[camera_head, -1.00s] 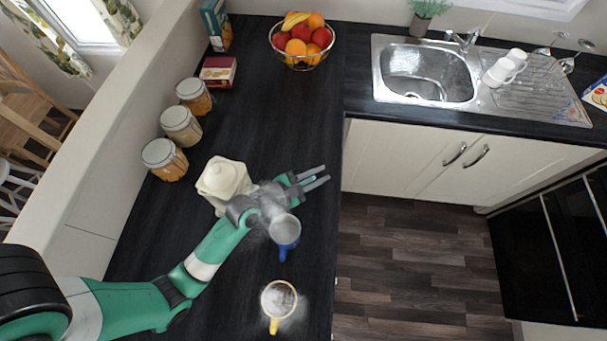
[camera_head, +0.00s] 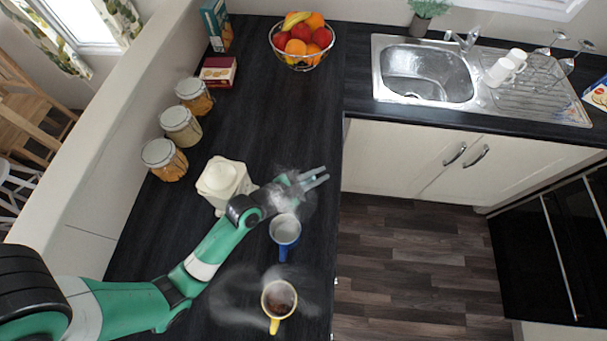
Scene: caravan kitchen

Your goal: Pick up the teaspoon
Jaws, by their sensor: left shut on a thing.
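My left gripper (camera_head: 318,176) reaches over the dark worktop near its right edge, past the blue mug. Its fingers are close together, shut on a thin thing, which I take to be the teaspoon. The teaspoon itself is too small and too hidden by the fingers and drifting steam to make out. The blue mug (camera_head: 286,231) stands just below the gripper in the picture. A yellow mug (camera_head: 266,303) with a dark drink stands nearer. My right gripper is not in view.
A cream lidded canister (camera_head: 222,180) stands beside my left wrist. Several glass jars (camera_head: 181,127) line the wall on the left. A fruit bowl (camera_head: 302,62) and a sink (camera_head: 426,75) are farther back. The worktop between the canister and fruit bowl is clear.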

